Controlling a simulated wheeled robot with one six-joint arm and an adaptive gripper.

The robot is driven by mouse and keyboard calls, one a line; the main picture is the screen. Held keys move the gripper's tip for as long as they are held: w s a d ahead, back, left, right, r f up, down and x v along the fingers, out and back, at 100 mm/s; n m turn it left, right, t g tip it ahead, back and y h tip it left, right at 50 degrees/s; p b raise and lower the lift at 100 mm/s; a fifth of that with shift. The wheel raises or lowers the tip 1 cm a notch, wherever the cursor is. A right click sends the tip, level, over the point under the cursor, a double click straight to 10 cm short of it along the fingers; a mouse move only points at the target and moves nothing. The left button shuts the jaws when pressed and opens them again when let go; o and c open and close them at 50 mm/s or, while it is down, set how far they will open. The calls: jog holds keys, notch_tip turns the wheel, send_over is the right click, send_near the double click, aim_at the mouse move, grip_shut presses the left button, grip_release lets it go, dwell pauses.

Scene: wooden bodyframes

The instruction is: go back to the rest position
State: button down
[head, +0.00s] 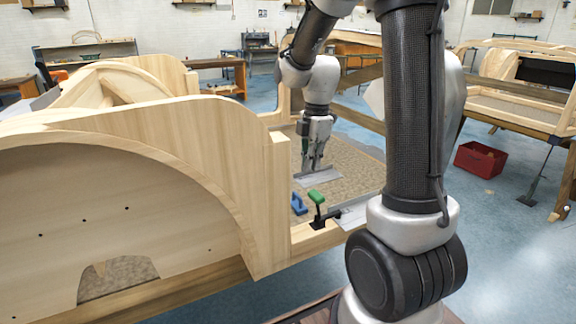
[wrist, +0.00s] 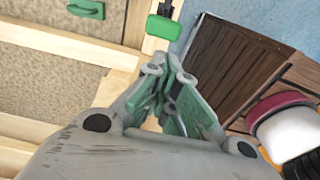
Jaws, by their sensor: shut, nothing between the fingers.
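My gripper (head: 312,166) hangs pointing down in the head view, over the floor panel of the wooden bodyframe (head: 190,140). Its fingers are together and hold nothing. In the wrist view the closed fingers (wrist: 171,78) show with green pads and nothing between them. A clamp with a green handle (head: 317,197) sits on the frame's near corner; its green handle also shows in the wrist view (wrist: 164,27), just beyond the fingertips in the picture. My arm hides part of the scene on the right.
A small blue handle-shaped thing (head: 299,204) lies beside the clamp. A grey metal plate (head: 320,177) lies below my gripper. A red crate (head: 480,160) stands on the blue floor at right. Another bodyframe (head: 520,107) rests on a wooden stand there. Blue floor is open between them.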

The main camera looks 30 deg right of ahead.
jog(key=s+a+r+m+t, duration=0.1)
jog(key=s+r+m+t, duration=0.1)
jog(key=s+r+m, duration=0.3)
jog(key=s+r+m+t, duration=0.2)
jog(key=s+r+m, duration=0.4)
jog(key=s+m, duration=0.7)
jog(key=shift+s+a+r+h, duration=0.3)
jog(key=shift+s+a+h, duration=0.1)
jog(key=shift+s, duration=0.4)
